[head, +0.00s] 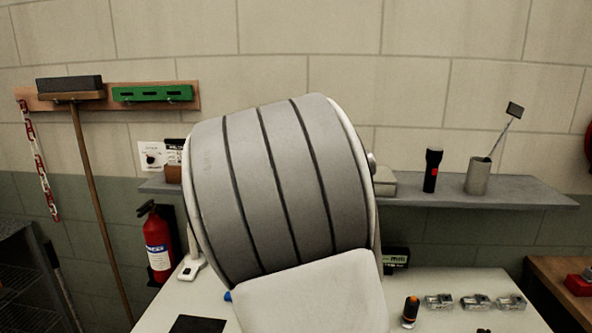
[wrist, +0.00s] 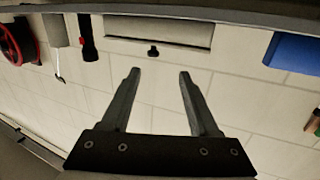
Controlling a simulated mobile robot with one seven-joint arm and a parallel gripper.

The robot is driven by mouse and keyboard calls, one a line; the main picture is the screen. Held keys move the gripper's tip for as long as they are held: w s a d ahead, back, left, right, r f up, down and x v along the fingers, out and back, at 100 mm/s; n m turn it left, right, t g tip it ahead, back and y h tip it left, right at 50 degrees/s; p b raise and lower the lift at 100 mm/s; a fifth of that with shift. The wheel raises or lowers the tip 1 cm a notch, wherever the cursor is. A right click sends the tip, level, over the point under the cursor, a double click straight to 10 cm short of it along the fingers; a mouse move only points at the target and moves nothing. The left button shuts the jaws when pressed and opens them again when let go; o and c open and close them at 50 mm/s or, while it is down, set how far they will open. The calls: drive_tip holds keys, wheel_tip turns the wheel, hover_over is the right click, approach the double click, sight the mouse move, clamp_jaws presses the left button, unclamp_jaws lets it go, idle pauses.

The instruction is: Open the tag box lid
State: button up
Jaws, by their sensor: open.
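The tag box appears to be the pale box (wrist: 158,32) with a small dark knob (wrist: 153,51), on the shelf in the wrist view, which looks upside down. Its lid looks shut. In the head view only a pale corner of a box (head: 385,185) shows on the shelf, right of the large grey rounded body; the rest is hidden. My gripper (wrist: 159,76) is open and empty, its two fingers apart and pointing toward the knob side of the box. The fingertips appear clear of the knob. My gripper is not visible in the head view.
A large grey banded body (head: 270,185) fills the middle of the head view and blocks the shelf behind. A black flashlight (head: 432,170) and a grey cup (head: 477,176) stand right of the box. A blue object (wrist: 292,50) is on its other side.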

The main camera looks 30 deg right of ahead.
drive_tip(key=shift+h, duration=0.5)
drive_tip(key=x, duration=1.7)
drive_tip(key=shift+s+d+r, duration=0.1)
drive_tip(key=shift+s+d, duration=0.05)
drive_tip(key=shift+d, duration=0.4)
clamp_jaws()
